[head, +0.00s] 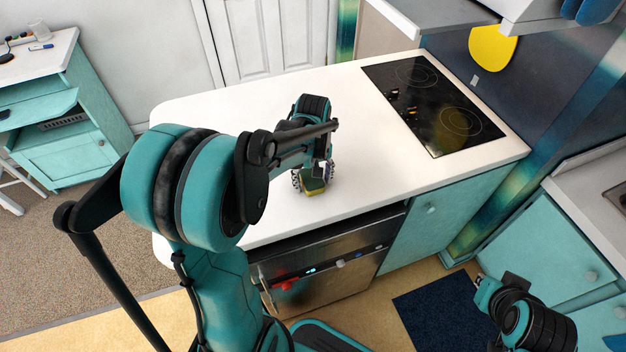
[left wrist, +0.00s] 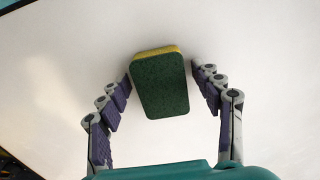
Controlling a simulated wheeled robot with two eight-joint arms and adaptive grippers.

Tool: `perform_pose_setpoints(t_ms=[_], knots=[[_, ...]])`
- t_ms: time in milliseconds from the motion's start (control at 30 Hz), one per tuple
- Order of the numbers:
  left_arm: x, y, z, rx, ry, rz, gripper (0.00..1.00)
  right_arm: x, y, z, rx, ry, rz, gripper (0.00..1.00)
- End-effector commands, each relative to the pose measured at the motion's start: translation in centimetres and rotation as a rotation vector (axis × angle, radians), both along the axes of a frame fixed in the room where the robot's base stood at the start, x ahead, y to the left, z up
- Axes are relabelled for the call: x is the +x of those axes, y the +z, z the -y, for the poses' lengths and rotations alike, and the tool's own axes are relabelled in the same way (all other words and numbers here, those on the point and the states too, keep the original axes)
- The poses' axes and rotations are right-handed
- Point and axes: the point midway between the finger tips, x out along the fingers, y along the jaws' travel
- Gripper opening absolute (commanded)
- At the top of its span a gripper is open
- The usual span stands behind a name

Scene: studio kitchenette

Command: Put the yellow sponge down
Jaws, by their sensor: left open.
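The yellow sponge (head: 314,188) has a dark green scouring side. It appears to lie flat on the white counter (head: 225,118), near the front edge, partly hidden by my gripper in the head view. In the left wrist view the sponge (left wrist: 160,86) shows its green side towards the camera and a yellow strip along its far edge. My left gripper (head: 312,178) is open over it, with one finger on each side. A narrow gap shows between the sponge and the fingers on both sides.
A black cooktop (head: 432,104) is set into the counter to the right. An oven or dishwasher front (head: 330,268) with a red item at its handle is below the counter edge. The counter around the sponge is bare. A dark blue mat (head: 445,312) lies on the floor.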

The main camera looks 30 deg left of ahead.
Motion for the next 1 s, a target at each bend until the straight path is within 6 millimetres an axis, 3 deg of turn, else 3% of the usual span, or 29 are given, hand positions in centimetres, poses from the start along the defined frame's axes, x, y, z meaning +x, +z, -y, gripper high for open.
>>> perform_pose_setpoints(t_ms=[300, 500, 767, 1000], knots=[[0.0, 7.3, 0.0, 0.0, 0.0, 0.0, 0.65, 0.0, 2.8, 0.0, 0.0, 0.0, 0.0, 0.0], [0.0, 10.6, 0.0, 0.0, 0.0, 0.0, 0.65, 0.0, 3.8, 0.0, 0.0, 0.0, 0.0, 0.0], [-0.7, 12.4, 0.8, 0.007, -0.044, 0.03, 0.65, 0.0, 4.0, 0.0, 0.0, 0.0, 0.0, 0.0], [-4.2, 13.7, 4.4, 0.064, -0.307, 0.21, 0.65, 0.0, 4.0, 0.0, 0.0, 0.0, 0.0, 0.0]])
